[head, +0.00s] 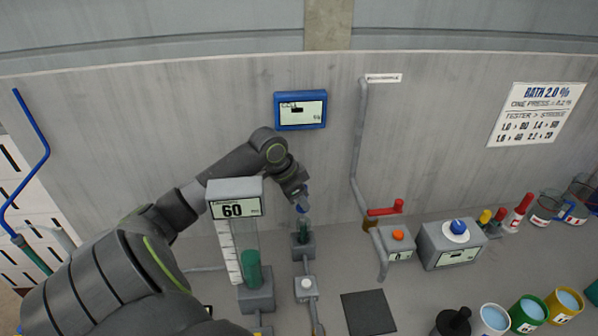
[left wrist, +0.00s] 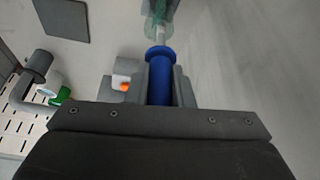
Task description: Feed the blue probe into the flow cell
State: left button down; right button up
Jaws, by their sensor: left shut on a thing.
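My left gripper (head: 300,200) is shut on the blue probe (head: 302,209). In the left wrist view the probe (left wrist: 159,82) sits between the two fingers of the gripper (left wrist: 160,85), with its collar and pale tip pointing away from me. The flow cell seems to be the small clear tube with green liquid (head: 304,232) on a grey block. The probe is just above it, roughly in line. In the left wrist view the tip overlaps the greenish glass (left wrist: 160,10); I cannot tell whether it is inside. My right gripper is not in view.
A tall cylinder with green liquid (head: 252,268) and a display reading 60 (head: 233,210) stands left of the flow cell. A grey pipe with a red valve handle (head: 386,210) is to the right. A dark square mat (head: 368,313) lies in front. Several cups stand at far right.

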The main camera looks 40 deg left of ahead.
pick_arm(q)
jog(key=shift+s+f, duration=0.1)
jog(key=shift+f, duration=0.2)
jog(key=shift+f, duration=0.2)
jog(key=shift+p, duration=0.3)
